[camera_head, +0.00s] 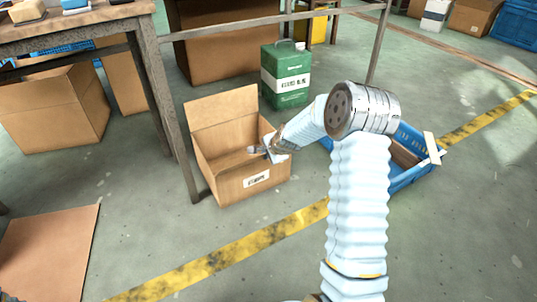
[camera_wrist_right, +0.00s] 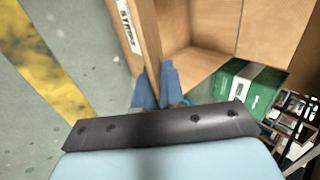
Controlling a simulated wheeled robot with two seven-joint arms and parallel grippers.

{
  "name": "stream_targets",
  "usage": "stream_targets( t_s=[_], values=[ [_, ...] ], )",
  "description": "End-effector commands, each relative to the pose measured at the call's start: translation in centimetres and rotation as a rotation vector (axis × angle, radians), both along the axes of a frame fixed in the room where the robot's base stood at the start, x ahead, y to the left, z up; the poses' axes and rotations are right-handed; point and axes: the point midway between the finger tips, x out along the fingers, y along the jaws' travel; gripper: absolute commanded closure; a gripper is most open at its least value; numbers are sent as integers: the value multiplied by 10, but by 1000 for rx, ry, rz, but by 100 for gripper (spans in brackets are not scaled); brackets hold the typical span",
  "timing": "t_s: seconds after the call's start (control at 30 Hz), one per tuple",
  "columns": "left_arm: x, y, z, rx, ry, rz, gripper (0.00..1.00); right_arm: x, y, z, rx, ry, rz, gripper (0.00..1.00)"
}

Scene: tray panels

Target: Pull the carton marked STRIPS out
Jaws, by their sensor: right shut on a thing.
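The carton marked STRIPS (camera_head: 236,187) is an open brown cardboard box on the floor in the head view, with its back flap up and a white label on its front wall. In the wrist view the label on its wall (camera_wrist_right: 133,45) reads STRIPS. My right gripper (camera_head: 256,150) reaches in from the right, at the carton's front part. In the wrist view its blue fingers (camera_wrist_right: 157,88) are shut on the upper edge of the labelled wall, one on each side.
A table leg (camera_head: 172,120) stands close to the carton's left side. A green canister (camera_head: 285,80) is behind it, and a blue crate (camera_head: 415,178) is to the right, partly behind my arm. Floor in front, with a yellow line (camera_head: 235,247), is clear.

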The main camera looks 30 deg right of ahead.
Motion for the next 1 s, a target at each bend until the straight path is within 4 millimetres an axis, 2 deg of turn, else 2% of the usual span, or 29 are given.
stream_targets(
  t_s=[0.4, 0.43, 0.6, 0.87, 1.0],
  values=[
    [0, 0, 0, 0, 0, 0, 57, 1, 1, 0, -1, -1, 2, 100],
    [0, 0, 0, 0, 0, 0, 57, 1, 1, 0, -1, -1, 2, 87],
    [0, 0, 0, 0, 0, 0, 57, 1, 1, 0, 0, 0, 1, 62],
    [0, 0, 0, 0, 0, 0, 57, 0, 0, 0, 0, 0, 1, 62],
    [0, 0, 3, 0, 0, 0, 57, -5, 1, 8, 0, 0, 1, 62]
  ],
)
